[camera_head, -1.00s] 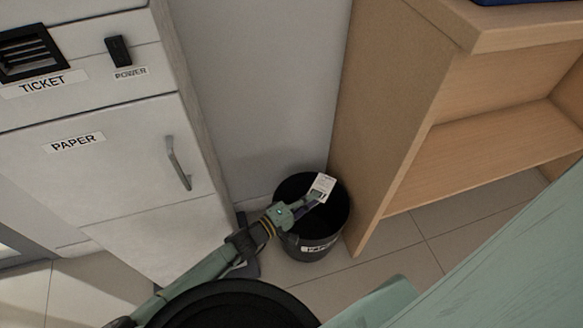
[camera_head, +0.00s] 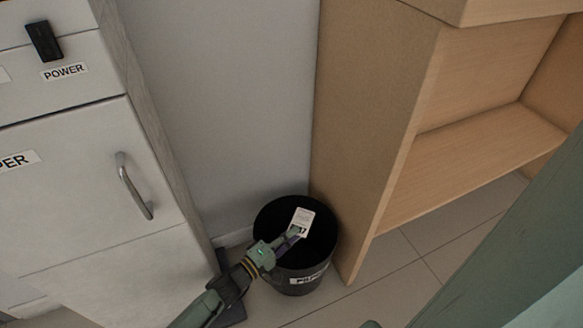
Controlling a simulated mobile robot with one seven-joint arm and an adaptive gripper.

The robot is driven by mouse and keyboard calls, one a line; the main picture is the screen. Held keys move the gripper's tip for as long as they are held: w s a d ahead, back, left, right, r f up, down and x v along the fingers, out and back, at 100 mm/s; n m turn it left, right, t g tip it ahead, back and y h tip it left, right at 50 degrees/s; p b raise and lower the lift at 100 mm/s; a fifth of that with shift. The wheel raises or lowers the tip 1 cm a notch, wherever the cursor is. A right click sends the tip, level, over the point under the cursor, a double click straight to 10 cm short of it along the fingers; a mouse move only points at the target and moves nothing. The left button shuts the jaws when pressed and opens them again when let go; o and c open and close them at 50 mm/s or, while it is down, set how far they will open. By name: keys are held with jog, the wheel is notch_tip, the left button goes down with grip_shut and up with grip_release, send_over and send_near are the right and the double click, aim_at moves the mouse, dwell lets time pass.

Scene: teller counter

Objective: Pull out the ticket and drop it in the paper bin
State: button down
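The ticket (camera_head: 303,219) is a small white printed slip. It shows over the opening of the paper bin, held at the tip of my gripper (camera_head: 293,234). My gripper appears shut on the ticket's lower end; the fingers are small in view. The paper bin (camera_head: 297,287) is a round black bin with a white label on its front, standing on the floor between the cabinet and the wooden shelf. My arm reaches to it from the lower left, over the near left part of its rim. The bin's inside is dark.
A white cabinet (camera_head: 85,185) with a metal handle (camera_head: 134,187) and a black power switch (camera_head: 44,41) stands on the left. A wooden shelf unit (camera_head: 365,140) stands close on the bin's right. Tiled floor (camera_head: 400,285) is clear in front of the shelf.

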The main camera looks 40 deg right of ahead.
jog(key=c, duration=2.3)
grip_release()
jog(key=o, duration=0.6)
jog(key=a, duration=0.8)
jog(key=s+a, duration=0.1)
jog(key=a, duration=0.3)
